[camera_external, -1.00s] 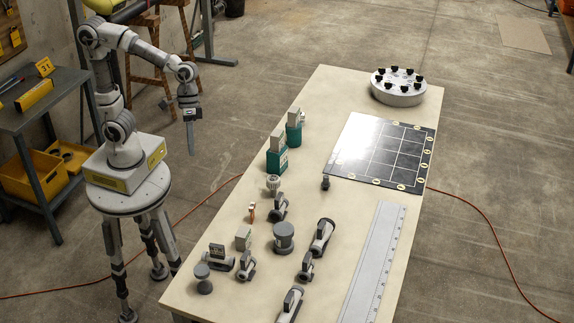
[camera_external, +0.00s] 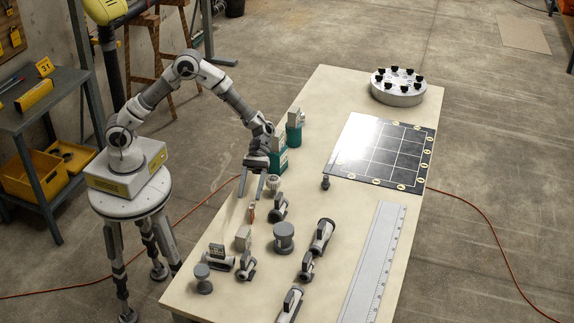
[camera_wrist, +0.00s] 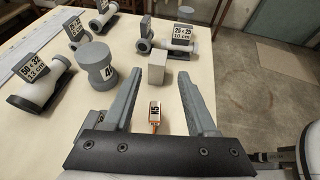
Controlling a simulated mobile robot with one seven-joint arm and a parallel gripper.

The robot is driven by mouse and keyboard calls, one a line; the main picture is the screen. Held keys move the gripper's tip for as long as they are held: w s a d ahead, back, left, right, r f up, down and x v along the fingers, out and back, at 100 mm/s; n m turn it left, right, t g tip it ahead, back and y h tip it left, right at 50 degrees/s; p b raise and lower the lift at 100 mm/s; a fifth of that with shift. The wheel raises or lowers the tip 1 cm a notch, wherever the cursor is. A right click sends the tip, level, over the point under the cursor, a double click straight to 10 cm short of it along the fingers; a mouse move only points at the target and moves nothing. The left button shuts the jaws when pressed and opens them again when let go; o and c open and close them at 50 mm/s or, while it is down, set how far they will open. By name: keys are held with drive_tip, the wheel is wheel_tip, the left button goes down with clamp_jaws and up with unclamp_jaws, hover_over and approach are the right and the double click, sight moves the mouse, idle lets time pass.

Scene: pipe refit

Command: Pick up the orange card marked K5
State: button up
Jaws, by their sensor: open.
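The orange card marked K5 (camera_wrist: 155,112) stands on the table between and beyond my open fingers in the wrist view; its face is small and the marking is hard to read. In the external view the card (camera_external: 251,212) is a small orange-brown upright piece near the table's left edge. My gripper (camera_external: 253,192) is open and empty, pointing down just above and behind the card. In the wrist view my gripper (camera_wrist: 152,100) has one finger on each side of the card, with clear gaps; I cannot tell the height left between them.
A pale block (camera_wrist: 157,68) and a grey spool (camera_wrist: 97,65) stand beyond the card. Labelled pipe fittings (camera_wrist: 172,35) stand farther off. In the external view, a white ribbed piece (camera_external: 273,183) and a fitting (camera_external: 278,206) stand close to the right of my gripper.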

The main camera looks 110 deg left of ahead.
sight(252, 205)
drive_tip(key=shift+w+a+f, duration=0.1)
drive_tip(key=shift+f, duration=0.2)
wheel_tip(252, 205, down, 4)
drive_tip(key=shift+f+b, duration=0.1)
drive_tip(key=shift+b, duration=0.35)
wheel_tip(252, 205, down, 2)
drive_tip(key=shift+f+b, duration=0.2)
drive_tip(key=shift+b, duration=0.1)
drive_tip(key=x, duration=0.2)
drive_tip(key=shift+d+f, duration=0.15)
drive_tip(key=shift+d, duration=0.1)
drive_tip(key=shift+w+d+f, duration=0.1)
drive_tip(key=shift+d, duration=0.1)
clamp_jaws()
